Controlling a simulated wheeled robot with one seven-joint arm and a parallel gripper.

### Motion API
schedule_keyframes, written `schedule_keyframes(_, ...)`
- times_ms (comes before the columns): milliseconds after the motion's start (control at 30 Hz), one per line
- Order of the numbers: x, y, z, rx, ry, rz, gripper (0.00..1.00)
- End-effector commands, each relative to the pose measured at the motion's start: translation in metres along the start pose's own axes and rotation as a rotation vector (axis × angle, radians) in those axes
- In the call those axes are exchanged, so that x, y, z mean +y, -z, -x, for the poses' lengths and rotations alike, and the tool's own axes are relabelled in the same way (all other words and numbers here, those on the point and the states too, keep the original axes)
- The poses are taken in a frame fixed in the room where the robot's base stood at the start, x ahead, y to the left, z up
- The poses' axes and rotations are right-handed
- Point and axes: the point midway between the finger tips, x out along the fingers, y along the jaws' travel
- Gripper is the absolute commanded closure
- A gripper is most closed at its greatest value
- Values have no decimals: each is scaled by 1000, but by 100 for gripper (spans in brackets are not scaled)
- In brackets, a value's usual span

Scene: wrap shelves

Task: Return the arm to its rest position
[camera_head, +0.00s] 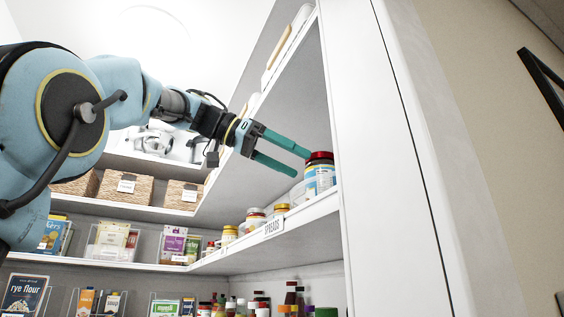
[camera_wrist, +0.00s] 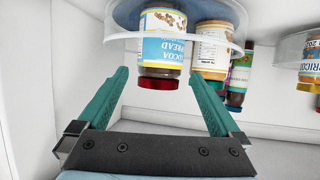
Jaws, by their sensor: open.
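My gripper (camera_head: 300,161) has two green fingers and reaches over the shelf labelled "SPREADS" (camera_head: 313,209). The fingers are spread apart and nothing is held between them. A cocoa spread jar with a red lid (camera_head: 320,174) stands at the right end of that shelf, just beyond the fingertips. In the wrist view the same jar (camera_wrist: 163,50) appears upside down, ahead of the open fingers (camera_wrist: 160,88). It stands within a clear round rim, with a gap between it and the fingers. My arm stretches from the left of the head view to the shelf.
More jars (camera_head: 255,220) line the spreads shelf to the left. Wicker baskets (camera_head: 128,189) stand on the back shelf, with packets and bottles on lower shelves. A white upright panel (camera_head: 375,150) closes the shelf's right end. A shelf above holds a tray (camera_head: 287,45).

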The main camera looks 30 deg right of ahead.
Motion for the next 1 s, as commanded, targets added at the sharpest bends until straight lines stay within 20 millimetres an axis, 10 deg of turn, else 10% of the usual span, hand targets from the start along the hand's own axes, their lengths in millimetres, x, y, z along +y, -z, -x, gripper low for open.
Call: schedule_keyframes(1000, 0, 0, 22, 1, 0, 0, 0)
